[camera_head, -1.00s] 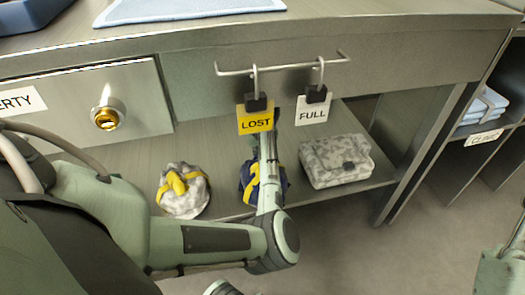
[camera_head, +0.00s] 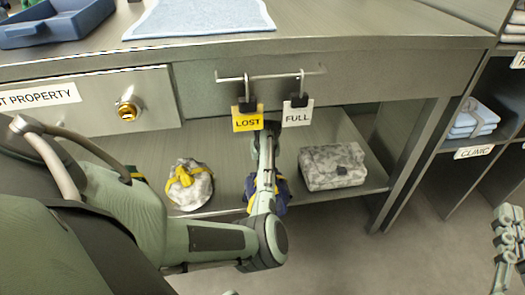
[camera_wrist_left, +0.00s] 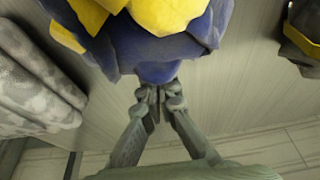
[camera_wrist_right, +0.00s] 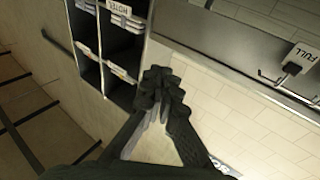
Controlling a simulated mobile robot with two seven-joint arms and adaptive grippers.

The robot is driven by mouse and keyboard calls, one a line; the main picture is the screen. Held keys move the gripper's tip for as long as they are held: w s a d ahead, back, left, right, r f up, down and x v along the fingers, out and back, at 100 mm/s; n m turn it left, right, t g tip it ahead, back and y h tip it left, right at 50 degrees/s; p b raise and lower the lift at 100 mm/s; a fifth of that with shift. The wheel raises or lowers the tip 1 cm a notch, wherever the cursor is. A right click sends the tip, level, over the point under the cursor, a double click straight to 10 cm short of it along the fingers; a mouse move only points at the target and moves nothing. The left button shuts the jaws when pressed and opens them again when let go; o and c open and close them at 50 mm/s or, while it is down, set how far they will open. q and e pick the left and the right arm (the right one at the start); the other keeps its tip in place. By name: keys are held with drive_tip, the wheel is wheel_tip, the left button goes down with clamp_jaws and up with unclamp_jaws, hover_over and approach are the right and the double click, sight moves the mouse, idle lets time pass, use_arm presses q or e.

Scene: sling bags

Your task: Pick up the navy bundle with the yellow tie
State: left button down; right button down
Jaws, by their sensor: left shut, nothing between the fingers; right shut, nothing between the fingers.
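The navy bundle with the yellow tie (camera_head: 283,194) sits on the lower shelf, largely hidden behind my left arm in the head view. In the left wrist view the navy bundle (camera_wrist_left: 155,45) fills the top, with yellow folds over it. My left gripper (camera_wrist_left: 160,92) is shut and empty, its fingertips right at the bundle's near edge; I cannot tell whether they touch. My right gripper (camera_head: 506,225) is at the right edge of the head view, far from the bundle. In the right wrist view it (camera_wrist_right: 163,75) is shut and empty.
A pale camouflage bundle with a yellow tie (camera_head: 187,184) lies left on the shelf, a folded camouflage bag (camera_head: 332,166) right. LOST (camera_head: 247,119) and FULL (camera_head: 297,113) tags hang from a rail above. A drawer (camera_head: 70,108) and a cubby with folded cloth (camera_head: 474,118) flank them.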

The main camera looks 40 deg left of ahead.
drive_tip(key=shift+d+f+g+h, duration=0.25)
drive_tip(key=shift+f+g, duration=0.1)
drive_tip(key=shift+f, duration=0.35)
drive_tip(key=shift+d+f+g+h, duration=0.2)
drive_tip(key=shift+f+g, duration=0.2)
drive_tip(key=shift+f, duration=0.3)
drive_tip(key=shift+d+f+g+h, duration=0.15)
drive_tip(key=shift+d+f+g, duration=0.15)
drive_tip(key=shift+f, duration=0.4)
drive_tip(key=shift+a, duration=0.1)
